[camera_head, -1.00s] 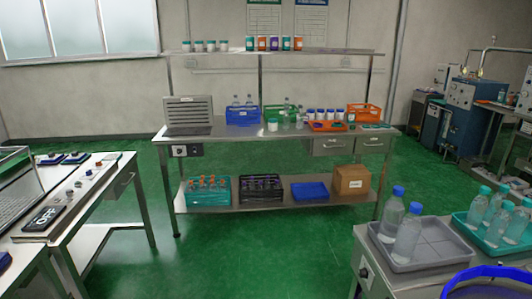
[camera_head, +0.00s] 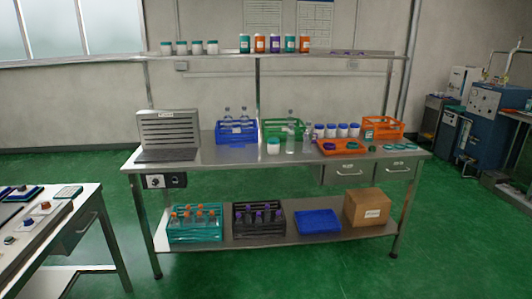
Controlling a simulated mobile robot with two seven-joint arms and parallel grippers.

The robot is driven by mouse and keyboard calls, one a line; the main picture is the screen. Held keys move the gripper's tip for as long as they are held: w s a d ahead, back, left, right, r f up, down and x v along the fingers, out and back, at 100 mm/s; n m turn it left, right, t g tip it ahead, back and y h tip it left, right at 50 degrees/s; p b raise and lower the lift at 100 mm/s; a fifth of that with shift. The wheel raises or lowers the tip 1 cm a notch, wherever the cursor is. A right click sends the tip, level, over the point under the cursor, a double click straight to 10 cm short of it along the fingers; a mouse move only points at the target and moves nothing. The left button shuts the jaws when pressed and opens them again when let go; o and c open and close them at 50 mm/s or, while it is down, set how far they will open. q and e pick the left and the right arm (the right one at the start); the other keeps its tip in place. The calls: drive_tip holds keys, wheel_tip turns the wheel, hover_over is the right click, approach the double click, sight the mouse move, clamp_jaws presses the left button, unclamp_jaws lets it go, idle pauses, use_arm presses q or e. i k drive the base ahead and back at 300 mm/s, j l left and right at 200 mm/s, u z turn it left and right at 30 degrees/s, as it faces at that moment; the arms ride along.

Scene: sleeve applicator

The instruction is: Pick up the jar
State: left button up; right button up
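A white jar with a teal lid (camera_head: 273,146) stands upright on the steel workbench (camera_head: 215,154), in front of the green crate (camera_head: 283,131). Several white jars with blue lids (camera_head: 343,130) stand in a row behind the orange tray (camera_head: 341,148). Several white jars with teal lids (camera_head: 197,47) stand at the left of the upper shelf (camera_head: 225,55). Several coloured jars (camera_head: 274,44) stand at its middle. I cannot tell which jar the task names. Neither of my grippers is in view.
A clear bottle (camera_head: 290,140) stands right of the lone jar. A blue crate (camera_head: 236,130) and a grey louvred unit (camera_head: 168,135) are to the left, an orange crate (camera_head: 382,129) to the right. A side table (camera_head: 70,222) is at left. Green floor before the bench is clear.

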sight(274, 145)
drive_tip(key=i, duration=1.4)
drive_tip(key=i+l+u, duration=0.2)
drive_tip(key=i, duration=0.45)
drive_tip(key=i+u, duration=0.2)
drive_tip(key=i, duration=0.45)
drive_tip(key=l, duration=0.1)
